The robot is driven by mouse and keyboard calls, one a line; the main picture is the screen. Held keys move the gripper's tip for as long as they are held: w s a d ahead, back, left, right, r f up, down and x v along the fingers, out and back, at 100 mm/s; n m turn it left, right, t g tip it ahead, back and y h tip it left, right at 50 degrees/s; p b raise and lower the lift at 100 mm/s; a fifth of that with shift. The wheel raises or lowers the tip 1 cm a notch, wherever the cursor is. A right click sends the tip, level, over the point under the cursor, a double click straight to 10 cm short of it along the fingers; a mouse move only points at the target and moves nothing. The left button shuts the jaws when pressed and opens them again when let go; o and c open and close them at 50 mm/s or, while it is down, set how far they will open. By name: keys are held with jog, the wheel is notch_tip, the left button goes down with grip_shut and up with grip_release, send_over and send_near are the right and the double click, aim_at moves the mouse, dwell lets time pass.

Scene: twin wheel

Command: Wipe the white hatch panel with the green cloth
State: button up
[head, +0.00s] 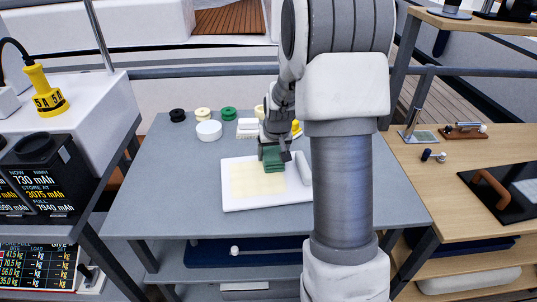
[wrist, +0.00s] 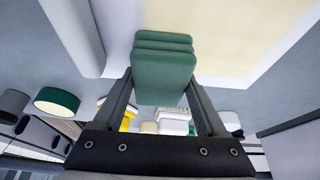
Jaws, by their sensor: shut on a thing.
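The white hatch panel (head: 262,204) lies flat on the grey table, with a pale yellow patch (head: 250,181) across much of its face. It also fills the upper part of the wrist view (wrist: 118,32). My gripper (head: 272,148) is over the panel's upper right part. It is shut on the folded green cloth (head: 274,160), whose layered block shows between both fingers in the wrist view (wrist: 163,72). I cannot tell whether the cloth touches the panel. A light grey bar (head: 304,168) runs along the panel's right side.
Black (head: 177,115), cream (head: 202,113) and green (head: 228,114) round pieces and a white round tub (head: 208,130) stand behind the panel. A white item (head: 248,128) and a yellow item (head: 297,128) are near my wrist. The grey table (head: 165,180) is clear left of the panel.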

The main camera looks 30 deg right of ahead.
jog(key=shift+s+d, duration=0.3)
jog(key=shift+d, duration=0.6)
jog(key=shift+r+p, duration=0.4)
jog(key=shift+r, duration=0.35)
jog(key=shift+r, duration=0.1)
jog(key=shift+r+p, duration=1)
jog(key=shift+r, duration=0.4)
jog(key=shift+r+p, duration=1.3)
jog(key=shift+r, duration=0.75)
jog(key=shift+a+f, duration=0.1)
